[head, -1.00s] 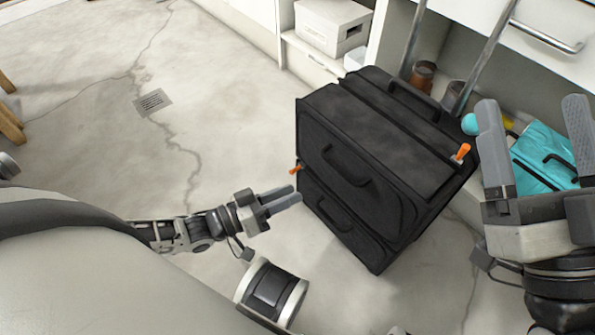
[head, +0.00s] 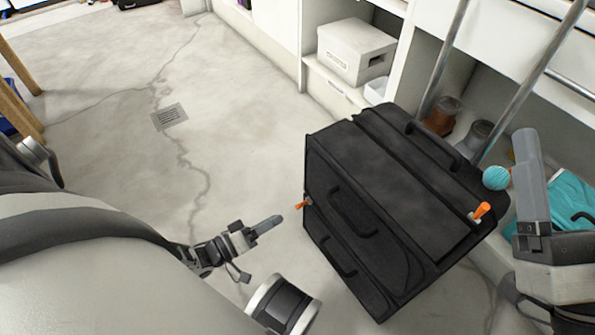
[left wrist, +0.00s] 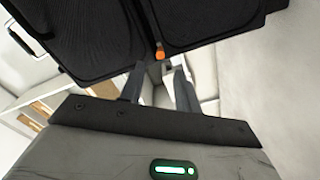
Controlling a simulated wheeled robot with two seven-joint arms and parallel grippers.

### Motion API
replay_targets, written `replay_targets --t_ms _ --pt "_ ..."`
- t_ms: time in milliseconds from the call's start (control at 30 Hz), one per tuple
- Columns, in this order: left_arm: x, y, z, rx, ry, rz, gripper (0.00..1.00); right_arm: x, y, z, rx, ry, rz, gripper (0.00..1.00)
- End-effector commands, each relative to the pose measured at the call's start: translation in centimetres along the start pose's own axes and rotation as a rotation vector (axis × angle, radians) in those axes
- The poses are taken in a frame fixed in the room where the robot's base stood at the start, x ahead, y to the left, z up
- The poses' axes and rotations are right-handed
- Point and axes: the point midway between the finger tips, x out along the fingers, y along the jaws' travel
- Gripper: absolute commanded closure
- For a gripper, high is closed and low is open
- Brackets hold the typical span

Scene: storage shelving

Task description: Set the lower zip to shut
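The black case (head: 385,190) stands on the floor in front of the shelving. One orange zip pull (head: 302,203) is at its left edge, at the seam between the upper and lower front panels. Another orange pull (head: 481,211) is at the right end of the top. My left gripper (head: 279,219) is just left of and below the left pull. In the left wrist view its fingers (left wrist: 158,72) are apart and empty, with the orange pull (left wrist: 160,51) just beyond the gap. My right gripper (head: 562,165) is at the right edge; one finger shows, spread wide, the other is out of frame.
The shelving holds a white box (head: 354,50), brown jars (head: 443,116) and a teal bag (head: 568,200). A teal ball (head: 496,177) is by the case's right corner. Metal poles rise behind the case.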

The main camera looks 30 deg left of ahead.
Motion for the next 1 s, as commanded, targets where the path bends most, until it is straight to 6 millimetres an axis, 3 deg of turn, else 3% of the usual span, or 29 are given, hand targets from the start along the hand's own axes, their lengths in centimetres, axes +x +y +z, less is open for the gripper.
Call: replay_targets --t_ms 200,400,833,933,1000 --pt "4.7 -0.1 0.1 0.002 0.0 0.002 0.67 0.1 -0.3 -0.9 -0.072 0.073 -0.026 0.25" --pt "7.3 -0.1 0.1 0.003 -0.001 0.0 0.67 0.1 -0.6 -1.7 -0.127 0.128 -0.045 0.25" --pt "8.2 0.0 0.0 0.002 -0.001 -0.002 0.67 0.3 -0.8 -2.5 -0.156 0.166 -0.06 0.25" --pt "8.2 0.0 0.0 0.002 -0.001 -0.002 0.95 0.3 -0.8 -2.4 -0.155 0.165 -0.06 0.25" --pt "8.2 0.0 0.0 0.002 -0.001 -0.002 1.0 0.3 -0.8 -2.4 -0.155 0.165 -0.06 0.25"
